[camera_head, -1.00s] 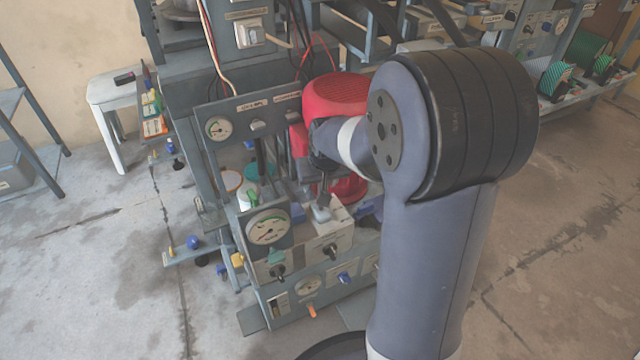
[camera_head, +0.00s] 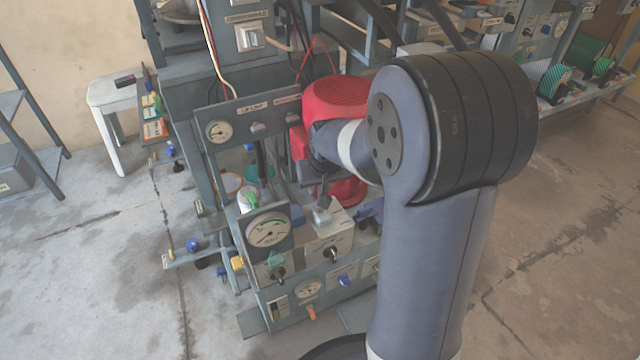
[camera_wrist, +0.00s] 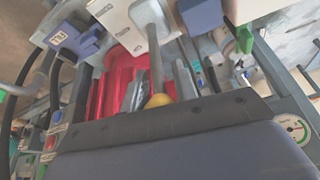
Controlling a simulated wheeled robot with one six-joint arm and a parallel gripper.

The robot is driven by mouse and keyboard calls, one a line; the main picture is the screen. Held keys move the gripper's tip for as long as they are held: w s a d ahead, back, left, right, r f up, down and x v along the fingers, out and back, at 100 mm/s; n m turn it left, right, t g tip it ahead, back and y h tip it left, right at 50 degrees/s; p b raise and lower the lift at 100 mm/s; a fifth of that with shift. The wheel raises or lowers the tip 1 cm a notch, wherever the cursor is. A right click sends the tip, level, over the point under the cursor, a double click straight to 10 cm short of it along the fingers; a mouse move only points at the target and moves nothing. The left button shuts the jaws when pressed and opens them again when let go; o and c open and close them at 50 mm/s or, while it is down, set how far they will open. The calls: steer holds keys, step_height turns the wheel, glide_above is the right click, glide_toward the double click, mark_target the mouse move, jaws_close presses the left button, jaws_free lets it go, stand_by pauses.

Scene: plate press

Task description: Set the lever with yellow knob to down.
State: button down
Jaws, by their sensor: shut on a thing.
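The lever's yellow knob (camera_wrist: 158,101) shows in the lower middle of the wrist view, at the dark front edge of my gripper (camera_wrist: 157,108). Its grey shaft (camera_wrist: 155,65) runs up from the knob to a white housing (camera_wrist: 120,18). My gripper is shut on the knob; the fingertips themselves are mostly hidden by the gripper's body. In the head view my wrist reaches down behind the gauge to the press's front box (camera_head: 333,245). The knob cannot be made out there.
A large round gauge (camera_head: 267,229) stands left of the lever area. Black, blue and orange knobs sit on the front panels below. A red cylinder (camera_wrist: 118,85) is close behind the lever in the wrist view.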

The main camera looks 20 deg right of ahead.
steer(key=shift+t, duration=0.8)
steer(key=shift+s+d+f+b, duration=0.15)
steer(key=shift+s+b, duration=0.3)
steer(key=shift+s, duration=0.35)
steer(key=shift+s+d+f+b, duration=0.2)
steer(key=shift+s+b, duration=0.2)
steer(key=shift+s, duration=0.45)
steer(key=shift+s+d+f+b, duration=0.15)
steer(key=shift+s+b, duration=0.3)
steer(key=shift+s, duration=0.35)
steer(key=shift+f, duration=0.1)
steer(key=c, duration=1.2)
jaws_free()
steer(key=shift+o, duration=0.3)
